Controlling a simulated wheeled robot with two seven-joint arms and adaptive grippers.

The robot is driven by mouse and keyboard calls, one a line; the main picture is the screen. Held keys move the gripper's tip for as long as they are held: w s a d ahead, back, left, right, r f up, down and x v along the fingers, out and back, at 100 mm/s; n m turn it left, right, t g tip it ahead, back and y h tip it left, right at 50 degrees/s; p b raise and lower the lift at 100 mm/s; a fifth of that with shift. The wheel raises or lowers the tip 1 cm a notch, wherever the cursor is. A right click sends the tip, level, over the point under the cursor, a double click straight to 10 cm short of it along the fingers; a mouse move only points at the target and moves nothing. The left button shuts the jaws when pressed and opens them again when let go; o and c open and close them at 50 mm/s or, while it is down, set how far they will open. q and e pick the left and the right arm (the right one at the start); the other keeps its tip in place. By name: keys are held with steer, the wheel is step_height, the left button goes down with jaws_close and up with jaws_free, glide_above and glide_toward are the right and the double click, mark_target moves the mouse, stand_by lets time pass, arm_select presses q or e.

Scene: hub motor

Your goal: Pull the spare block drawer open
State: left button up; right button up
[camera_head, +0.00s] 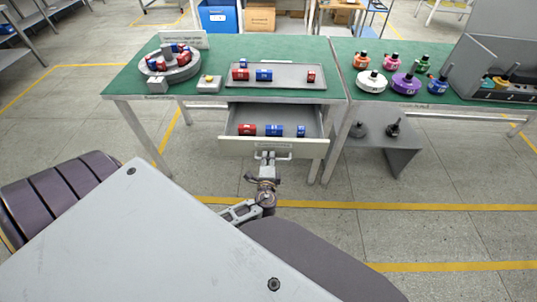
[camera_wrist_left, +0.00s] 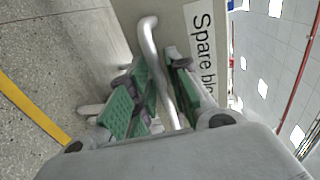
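The spare block drawer (camera_head: 272,147) stands pulled out below the left green-topped table, with red and blue blocks (camera_head: 272,130) inside. Its pale front carries a metal bar handle (camera_head: 283,157). In the left wrist view the handle (camera_wrist_left: 151,45) runs between my green-padded fingers, beside the label starting "Spare blo" (camera_wrist_left: 203,48). My left gripper (camera_head: 266,158) is at the front of the drawer; it also shows in the left wrist view (camera_wrist_left: 165,85), its fingers closed about the handle bar. My right gripper is not in view.
The left table (camera_head: 215,52) bears a grey tray (camera_head: 290,84) with blocks and a round fixture (camera_head: 168,66). The right table (camera_head: 350,50) holds several coloured hub motors and a grey box. A grey shelf (camera_head: 385,150) stands below it. Floor in front is free.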

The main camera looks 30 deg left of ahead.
arm_select(q)
steer(key=v, duration=0.7)
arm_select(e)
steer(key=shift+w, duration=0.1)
arm_select(q)
steer(key=shift+f, duration=0.1)
stand_by(0.5)
